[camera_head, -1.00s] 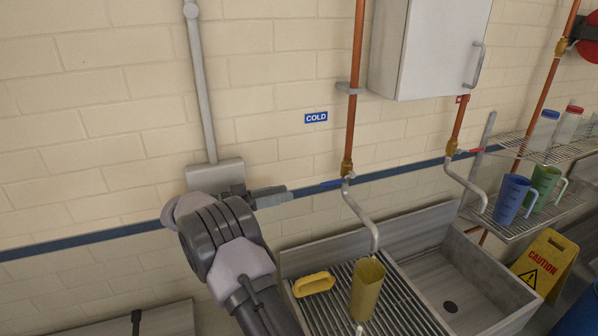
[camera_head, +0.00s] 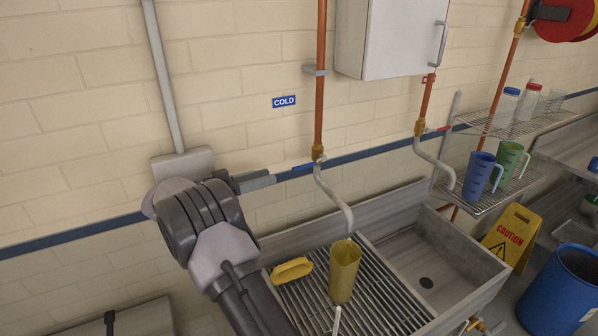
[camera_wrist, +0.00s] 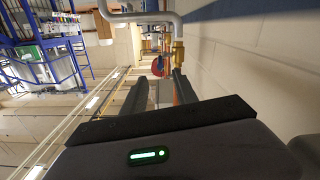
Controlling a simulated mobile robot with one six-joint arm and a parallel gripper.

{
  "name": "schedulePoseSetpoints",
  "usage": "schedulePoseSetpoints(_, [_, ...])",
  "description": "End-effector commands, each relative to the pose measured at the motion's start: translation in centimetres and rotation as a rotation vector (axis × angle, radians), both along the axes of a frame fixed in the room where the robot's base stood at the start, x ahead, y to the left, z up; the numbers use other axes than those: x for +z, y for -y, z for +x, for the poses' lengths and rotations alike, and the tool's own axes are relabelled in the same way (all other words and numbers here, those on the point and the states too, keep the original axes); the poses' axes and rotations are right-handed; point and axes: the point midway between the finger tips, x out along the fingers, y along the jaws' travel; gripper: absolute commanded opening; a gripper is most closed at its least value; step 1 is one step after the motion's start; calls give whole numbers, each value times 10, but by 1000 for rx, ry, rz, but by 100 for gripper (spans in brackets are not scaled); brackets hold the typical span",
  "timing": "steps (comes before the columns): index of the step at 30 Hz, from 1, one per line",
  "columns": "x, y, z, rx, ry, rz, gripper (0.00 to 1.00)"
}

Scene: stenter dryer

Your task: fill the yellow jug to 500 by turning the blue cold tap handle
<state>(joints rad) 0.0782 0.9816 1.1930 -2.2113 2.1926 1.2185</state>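The blue cold tap handle (camera_head: 303,167) sticks out to the left of the brass tap below the COLD sign. It lies roughly level along the wall. My gripper (camera_head: 272,180) points right at the handle's left end, very close to it; I cannot tell whether they touch. In the wrist view my gripper's (camera_wrist: 160,88) two dark fingers stand apart, with the brass tap fitting (camera_wrist: 178,52) beyond them. The yellow jug (camera_head: 344,274) stands upright on the slatted drainer under the curved spout (camera_head: 337,200). I see no water stream; its level is not readable.
A yellow brush-like object (camera_head: 291,270) lies left of the jug on the drainer (camera_head: 385,305). The sink basin (camera_head: 430,262) is to the right. The hot tap with red handle (camera_head: 443,129), a wire rack with jugs (camera_head: 500,198) and a caution sign (camera_head: 509,238) stand farther right.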

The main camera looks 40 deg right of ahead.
Motion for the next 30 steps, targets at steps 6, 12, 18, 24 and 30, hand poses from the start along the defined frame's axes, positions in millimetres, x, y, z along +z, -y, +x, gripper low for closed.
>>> schedulePoseSetpoints(6, [-3,21,-7,-1,1,0,35])
schedulePoseSetpoints(12, [-2,39,-13,-1,1,0,35])
schedulePoseSetpoints(18, [-2,58,-18,0,1,0,35])
schedulePoseSetpoints(24, [-3,77,-24,-1,1,0,35])
schedulePoseSetpoints(30, [-3,95,-30,-1,1,0,35])
